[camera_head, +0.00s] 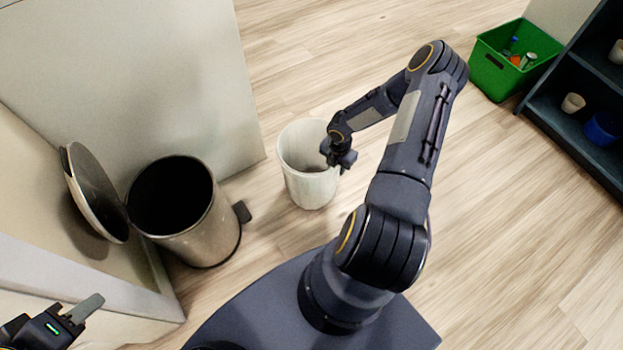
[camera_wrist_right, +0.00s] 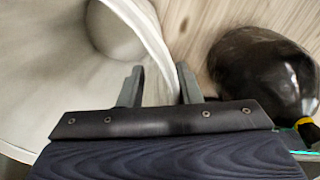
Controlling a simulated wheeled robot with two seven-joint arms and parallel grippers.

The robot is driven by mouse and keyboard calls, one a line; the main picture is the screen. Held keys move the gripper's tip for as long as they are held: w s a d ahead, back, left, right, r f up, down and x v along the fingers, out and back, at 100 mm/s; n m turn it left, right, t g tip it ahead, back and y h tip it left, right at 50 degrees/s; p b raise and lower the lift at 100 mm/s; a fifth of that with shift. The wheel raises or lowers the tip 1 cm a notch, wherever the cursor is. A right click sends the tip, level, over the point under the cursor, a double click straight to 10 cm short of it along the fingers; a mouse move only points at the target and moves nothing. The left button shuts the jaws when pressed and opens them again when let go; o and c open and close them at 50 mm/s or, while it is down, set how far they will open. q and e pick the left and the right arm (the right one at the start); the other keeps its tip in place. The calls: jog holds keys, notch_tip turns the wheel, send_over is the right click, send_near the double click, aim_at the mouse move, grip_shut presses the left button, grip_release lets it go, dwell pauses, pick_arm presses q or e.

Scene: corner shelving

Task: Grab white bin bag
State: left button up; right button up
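The white bin bag (camera_head: 297,184) appears as a round, open-topped white container standing upright on the floor; I cannot tell a separate bin from the bag. In the right wrist view its pale wall and rim (camera_wrist_right: 150,30) fill the left side. My right gripper (camera_head: 343,160) is at the right side of its rim. In the wrist view the right gripper's two fingers (camera_wrist_right: 160,88) are apart, one inside and one outside the rim, with the wall between them. My left gripper (camera_head: 80,310) is at the lower left, away from the bag; its opening is unclear.
A metal pedal bin (camera_head: 205,232) with its lid (camera_head: 97,192) open stands left of the white container. A pale wall panel (camera_head: 150,70) rises behind them. A green crate (camera_head: 493,78) and dark shelving (camera_head: 570,120) stand at the upper right. The wooden floor between is clear.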

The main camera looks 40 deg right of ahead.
jog(key=shift+f, duration=0.2)
dwell(0.4)
grip_shut()
jog(key=shift+s, duration=0.1)
